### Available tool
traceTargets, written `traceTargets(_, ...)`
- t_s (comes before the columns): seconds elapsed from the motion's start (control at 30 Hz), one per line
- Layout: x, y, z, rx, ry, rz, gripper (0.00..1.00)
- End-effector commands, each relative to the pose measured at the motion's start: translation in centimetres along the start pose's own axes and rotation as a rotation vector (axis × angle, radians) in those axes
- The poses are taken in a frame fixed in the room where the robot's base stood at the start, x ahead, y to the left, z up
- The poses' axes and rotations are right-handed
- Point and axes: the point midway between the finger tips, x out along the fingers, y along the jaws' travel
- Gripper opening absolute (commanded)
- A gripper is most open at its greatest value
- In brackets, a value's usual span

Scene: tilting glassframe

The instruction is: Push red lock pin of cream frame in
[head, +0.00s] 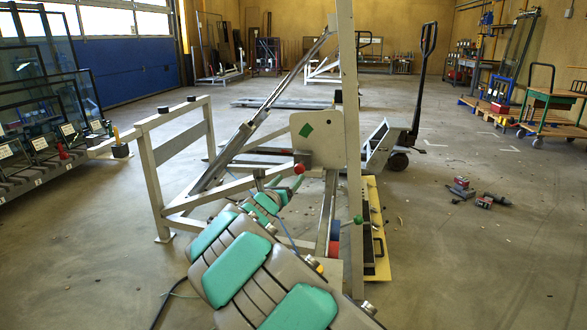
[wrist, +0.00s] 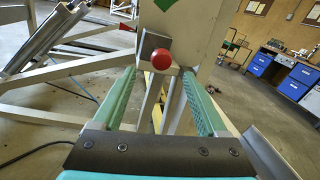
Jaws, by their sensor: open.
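The red lock pin shows as a round red knob (wrist: 161,61) on a small grey block, fixed to the cream frame (wrist: 195,30) below a green diamond mark. In the head view the red knob (head: 299,168) sits at the lower left of the cream plate with the diamond (head: 318,145). My gripper (wrist: 160,75) is open, its two green-padded fingers pointing at the knob, one on each side of it in the picture. The gap between fingers looks empty, and I cannot tell whether either touches the knob. In the head view my arm partly hides the gripper.
A tall cream post (head: 349,110) stands just right of the knob. A green knob (head: 358,219) is lower on the frame. Glass panes on a rack (head: 45,110) stand at left. Tools (head: 470,192) lie on the floor at right, with open floor around them.

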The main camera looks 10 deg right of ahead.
Motion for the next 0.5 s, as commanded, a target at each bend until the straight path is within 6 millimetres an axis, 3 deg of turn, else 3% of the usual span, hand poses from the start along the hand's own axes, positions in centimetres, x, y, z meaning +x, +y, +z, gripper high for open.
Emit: traceTargets(0.5, 6.4, 0.0, 0.0, 0.006, 0.003, 0.001, 0.76)
